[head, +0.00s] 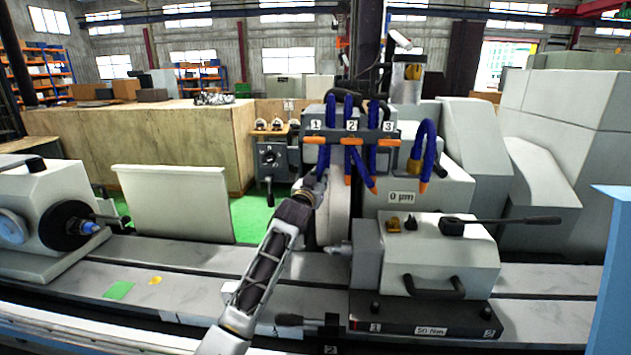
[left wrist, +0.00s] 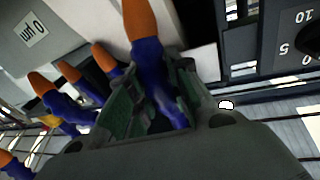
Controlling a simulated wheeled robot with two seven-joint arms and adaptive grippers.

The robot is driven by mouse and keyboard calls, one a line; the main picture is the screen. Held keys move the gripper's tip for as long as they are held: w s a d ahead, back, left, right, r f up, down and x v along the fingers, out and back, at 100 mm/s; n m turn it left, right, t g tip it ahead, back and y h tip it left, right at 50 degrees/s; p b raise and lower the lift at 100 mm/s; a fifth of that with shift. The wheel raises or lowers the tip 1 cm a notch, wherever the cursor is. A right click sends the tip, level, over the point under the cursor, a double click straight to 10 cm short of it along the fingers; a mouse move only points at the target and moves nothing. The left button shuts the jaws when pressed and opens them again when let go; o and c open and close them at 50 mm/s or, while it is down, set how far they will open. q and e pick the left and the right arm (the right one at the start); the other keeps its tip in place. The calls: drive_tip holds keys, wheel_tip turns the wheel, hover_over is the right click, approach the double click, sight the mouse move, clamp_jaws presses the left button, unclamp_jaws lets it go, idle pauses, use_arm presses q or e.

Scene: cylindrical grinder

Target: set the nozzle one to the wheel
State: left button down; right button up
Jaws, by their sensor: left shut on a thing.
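My left gripper (head: 312,186) is shut on nozzle one, a blue segmented hose. In the head view the hose (head: 327,135) hangs beside label 1 of the manifold (head: 352,139), and the gripper covers its lower end. In the left wrist view nozzle one (left wrist: 148,58) stands between the fingers (left wrist: 150,95), with its orange tip (left wrist: 138,18) beyond them. The grinding wheel (head: 335,212) is a pale disc just right of and behind the gripper, partly hidden. I cannot tell how the tip lies against the wheel. My right gripper is not in view.
Several other blue hoses with orange tips, such as nozzle two (head: 361,172), hang close to the right. The tailstock (head: 436,255) with its lever stands right of the wheel. A dial box (head: 271,160) is at left. The workhead (head: 50,220) stands far left.

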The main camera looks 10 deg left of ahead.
use_arm(q)
drive_tip(key=shift+d+n, duration=0.4)
drive_tip(key=shift+d, duration=0.1)
drive_tip(key=c, duration=1.3)
unclamp_jaws()
drive_tip(key=shift+s, duration=0.1)
drive_tip(key=shift+s+f, duration=0.1)
drive_tip(key=shift+s, duration=0.05)
drive_tip(key=shift+v, duration=5.8)
drive_tip(key=shift+a, duration=0.1)
